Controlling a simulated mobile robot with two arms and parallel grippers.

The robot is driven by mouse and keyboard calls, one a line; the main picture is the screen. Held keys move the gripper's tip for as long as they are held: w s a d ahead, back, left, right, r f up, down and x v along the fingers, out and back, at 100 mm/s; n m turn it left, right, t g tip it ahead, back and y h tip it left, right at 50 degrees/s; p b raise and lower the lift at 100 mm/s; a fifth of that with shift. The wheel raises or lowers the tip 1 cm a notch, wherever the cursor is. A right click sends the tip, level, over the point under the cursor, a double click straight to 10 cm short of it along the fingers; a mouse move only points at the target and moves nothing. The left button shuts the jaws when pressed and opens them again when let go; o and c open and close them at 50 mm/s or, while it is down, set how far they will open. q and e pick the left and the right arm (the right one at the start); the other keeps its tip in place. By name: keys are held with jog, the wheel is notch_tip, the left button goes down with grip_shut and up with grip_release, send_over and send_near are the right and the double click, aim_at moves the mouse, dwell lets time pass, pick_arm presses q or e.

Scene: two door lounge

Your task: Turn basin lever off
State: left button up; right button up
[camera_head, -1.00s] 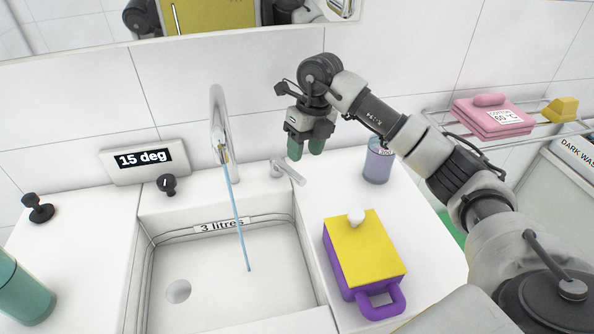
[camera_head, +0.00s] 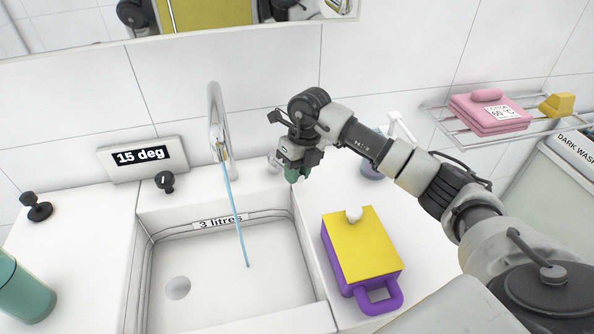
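The chrome basin tap (camera_head: 217,125) stands behind the white sink (camera_head: 225,285). A thin blue stream of water (camera_head: 234,210) runs from its spout into the basin. The basin lever (camera_head: 273,161) is to the right of the tap. Only its base end shows; the rest is hidden behind my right gripper. My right gripper (camera_head: 297,174) points down at the lever, with its green fingertips low over the counter by the sink's back right corner. I cannot tell whether the fingers touch the lever or how far apart they are. My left gripper is not in view.
A purple box with a yellow lid (camera_head: 364,245) stands on the counter right of the sink. A cup-like dispenser (camera_head: 374,164) is partly behind my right arm. A "15 deg" display (camera_head: 140,158) and dark knobs (camera_head: 165,182) are at left, with a green bottle (camera_head: 22,292).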

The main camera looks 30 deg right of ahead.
grip_shut()
jog(key=a+m+t+p, duration=0.1)
jog(key=a+m, duration=0.3)
jog(key=m, duration=0.1)
jog(key=shift+w, duration=0.1)
jog(key=o, duration=0.6)
grip_release()
jog(key=shift+c, duration=0.2)
jog(key=shift+r, duration=0.1)
